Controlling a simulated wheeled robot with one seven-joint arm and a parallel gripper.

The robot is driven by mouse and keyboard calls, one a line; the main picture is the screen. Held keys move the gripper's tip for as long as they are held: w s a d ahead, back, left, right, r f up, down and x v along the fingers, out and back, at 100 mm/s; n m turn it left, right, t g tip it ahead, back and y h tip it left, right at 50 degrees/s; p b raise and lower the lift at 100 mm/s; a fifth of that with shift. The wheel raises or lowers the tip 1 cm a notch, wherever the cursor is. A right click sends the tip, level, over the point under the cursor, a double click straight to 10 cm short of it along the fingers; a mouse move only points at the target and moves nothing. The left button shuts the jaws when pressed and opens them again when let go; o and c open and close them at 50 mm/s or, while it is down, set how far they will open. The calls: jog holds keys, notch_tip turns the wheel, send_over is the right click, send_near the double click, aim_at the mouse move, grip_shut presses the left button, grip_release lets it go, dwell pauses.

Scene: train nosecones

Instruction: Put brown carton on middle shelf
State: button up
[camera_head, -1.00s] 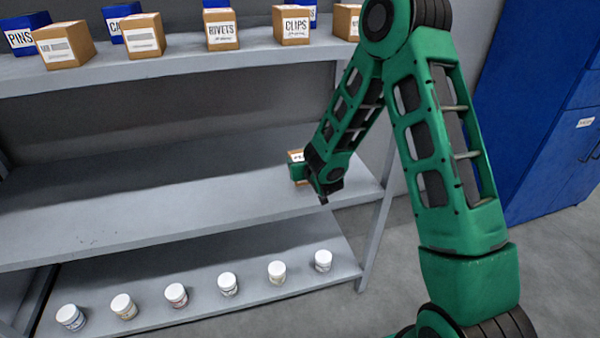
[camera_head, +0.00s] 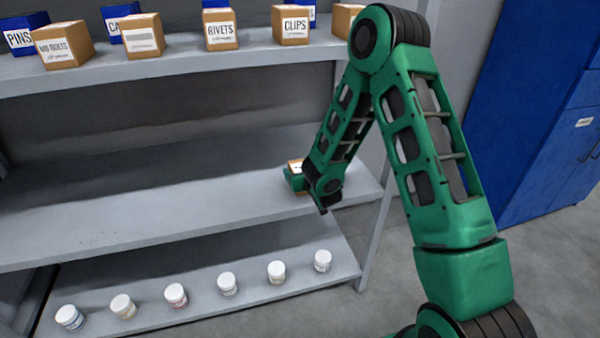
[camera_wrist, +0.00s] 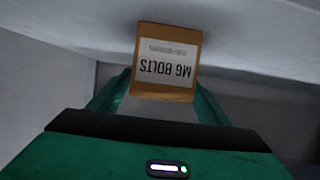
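The brown carton (camera_head: 295,164) is at the right end of the middle shelf (camera_head: 130,215), largely hidden behind my gripper (camera_head: 293,180). In the wrist view, the carton (camera_wrist: 166,46) shows a white "M6 BOLTS" label, upside down in the picture. The green fingers of my gripper (camera_wrist: 164,98) are on both sides of the carton, shut on it. The carton is at or very near the shelf surface; whether it touches cannot be told.
The top shelf (camera_head: 180,62) holds several brown and blue cartons. The bottom shelf (camera_head: 200,300) holds a row of white-lidded jars (camera_head: 228,284). The middle shelf is clear to the left. A shelf post (camera_head: 375,225) stands right of my gripper; a blue cabinet (camera_head: 530,110) is farther right.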

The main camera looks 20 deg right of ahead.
jog(key=shift+r, duration=0.2)
jog(key=v, duration=1.2)
jog(key=shift+d, duration=0.1)
